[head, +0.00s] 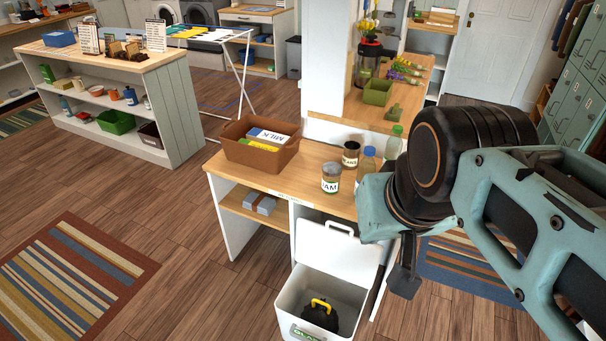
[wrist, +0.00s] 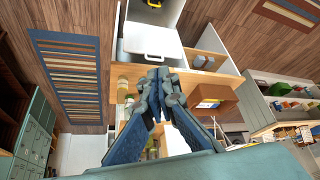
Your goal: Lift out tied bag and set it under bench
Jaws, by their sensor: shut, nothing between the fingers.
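The tied bag (head: 320,316) is black with a yellow tie. It sits inside an open white bin (head: 288,300) at the bottom of the head view, and the bin's white lid (head: 338,248) is tilted up behind it. In the wrist view a bit of the yellow tie (wrist: 153,3) shows at the top edge. A wood-topped bench (head: 228,172) with white sides stands behind the bin. My gripper (wrist: 157,76) is shut and empty, apart from the bag, and appears over the bench top in the wrist view. In the head view my arm largely hides its fingers.
On the bench stand a brown crate (head: 247,152) with cartons, jars (head: 331,178) and bottles (head: 367,166). A shelf under its left part (head: 237,202) holds a grey item (head: 266,206). A striped rug (head: 70,275) lies left, with bare floor between. Green lockers (head: 580,82) stand right.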

